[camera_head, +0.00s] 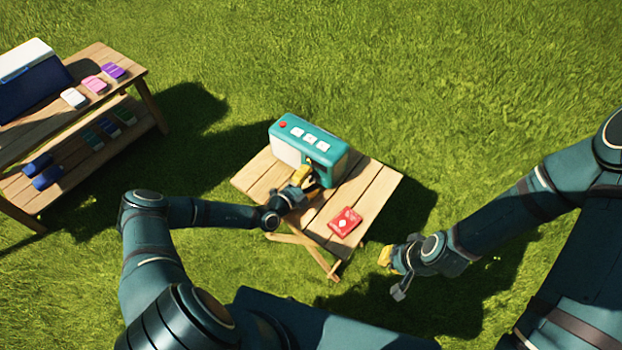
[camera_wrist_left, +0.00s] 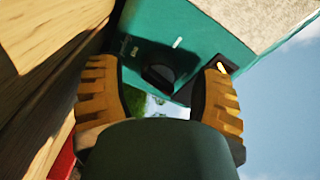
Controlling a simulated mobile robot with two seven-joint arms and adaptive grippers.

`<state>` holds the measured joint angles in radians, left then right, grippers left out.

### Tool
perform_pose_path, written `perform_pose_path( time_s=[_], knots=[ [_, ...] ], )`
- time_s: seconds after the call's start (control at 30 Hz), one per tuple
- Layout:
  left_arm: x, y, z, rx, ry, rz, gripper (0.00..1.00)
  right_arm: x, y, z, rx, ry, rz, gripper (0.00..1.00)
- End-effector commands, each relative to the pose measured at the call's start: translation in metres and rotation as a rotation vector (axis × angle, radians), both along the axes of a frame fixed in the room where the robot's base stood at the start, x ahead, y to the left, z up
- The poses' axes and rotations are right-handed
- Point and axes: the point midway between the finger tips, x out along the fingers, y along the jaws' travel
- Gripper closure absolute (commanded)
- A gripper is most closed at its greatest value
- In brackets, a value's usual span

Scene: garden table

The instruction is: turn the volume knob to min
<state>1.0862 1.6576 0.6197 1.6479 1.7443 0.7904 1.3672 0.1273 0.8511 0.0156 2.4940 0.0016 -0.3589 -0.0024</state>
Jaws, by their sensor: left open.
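The teal and cream radio (camera_head: 335,160) stands on the small wooden table (camera_head: 378,190). In the left wrist view its teal panel (camera_wrist_left: 165,25) carries a dark round knob (camera_wrist_left: 157,77) with a pale mark on the panel above it. My left gripper (camera_head: 308,177) is at the radio's near side. In the left wrist view its open yellow fingers (camera_wrist_left: 160,98) stand on either side of the knob, with visible gaps; I cannot tell whether either touches it. My right gripper (camera_head: 388,270) hangs off the table's right front, away from the radio; its finger opening is unclear.
A red card box (camera_head: 345,221) lies on the table near my left gripper. The radio's top has a red button (camera_head: 283,124) and several white buttons. A wooden bench (camera_head: 120,62) at left holds a blue and white cooler (camera_head: 32,85) and several small packs. Grass surrounds both.

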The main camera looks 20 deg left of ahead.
Motion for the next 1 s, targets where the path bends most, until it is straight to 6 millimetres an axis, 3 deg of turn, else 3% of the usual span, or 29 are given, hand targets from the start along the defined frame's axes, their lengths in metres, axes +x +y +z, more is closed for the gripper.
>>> perform_pose_path(
  time_s=[0.17, 0.6, 0.8, 1.0],
  knots=[
    [-0.016, 0.009, 0.0, 0.001, 0.001, 0.002, 0.33, 0.0, 0.0, 0.0, 0.0, 0.0, 0.0, 1.0],
    [-0.09, 0.046, 0.003, 0.001, 0.0, 0.001, 0.33, 0.0, 0.0, 0.0, 0.0, 0.0, 0.0, 1.0],
    [-0.105, 0.052, 0.003, 0.001, -0.001, -0.001, 0.33, 0.0, 0.0, 0.0, 0.0, 0.0, 0.0, 1.0],
    [-0.107, 0.053, 0.003, -0.001, -0.001, -0.001, 0.33, 0.0, 0.0, 0.0, 0.0, 0.0, 0.0, 1.0]
  ],
)
